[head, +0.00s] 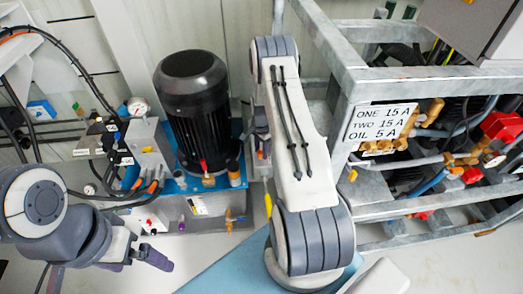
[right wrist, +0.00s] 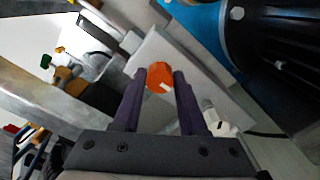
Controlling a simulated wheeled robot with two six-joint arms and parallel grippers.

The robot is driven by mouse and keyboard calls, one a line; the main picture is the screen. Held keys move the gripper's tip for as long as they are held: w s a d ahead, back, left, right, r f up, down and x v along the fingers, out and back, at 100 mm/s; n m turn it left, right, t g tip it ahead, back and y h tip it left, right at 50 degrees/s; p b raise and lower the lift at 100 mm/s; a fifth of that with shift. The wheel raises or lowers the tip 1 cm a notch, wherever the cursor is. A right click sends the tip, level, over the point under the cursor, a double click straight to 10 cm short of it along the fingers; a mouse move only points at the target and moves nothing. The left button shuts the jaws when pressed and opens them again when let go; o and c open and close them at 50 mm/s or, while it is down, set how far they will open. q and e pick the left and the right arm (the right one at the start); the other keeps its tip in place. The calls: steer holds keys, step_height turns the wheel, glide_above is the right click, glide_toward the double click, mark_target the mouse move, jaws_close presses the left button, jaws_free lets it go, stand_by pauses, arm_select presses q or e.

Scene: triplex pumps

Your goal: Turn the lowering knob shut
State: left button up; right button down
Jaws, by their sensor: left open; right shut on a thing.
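An orange knob (right wrist: 160,77) with a small white mark sits on a light grey block (right wrist: 197,88) in the right wrist view. My right gripper (right wrist: 160,79) has its two purple fingers on either side of the knob, shut on it. In the head view my right arm covers the place where this gripper works, so I cannot make out the knob there. My left gripper (head: 142,258) is open and empty at the lower left of the head view, in front of the blue pump unit and apart from it.
A black motor (head: 191,105) stands on the blue unit, beside a grey block (head: 148,148) with gauges and hoses. A grey metal frame (head: 330,42) with a label plate (head: 380,123), pipes and a red part (head: 502,126) stands at the right. Bare floor shows at the front.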

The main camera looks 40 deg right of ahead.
mark_target(261, 152)
steer(key=shift+s, duration=0.2)
stand_by(0.3)
steer(key=shift+c, duration=2.2)
jaws_free()
steer(key=shift+w, duration=0.1)
steer(key=shift+r, duration=0.35)
step_height(261, 152, up, 10)
steer(key=p, duration=0.1)
steer(key=shift+f, duration=0.1)
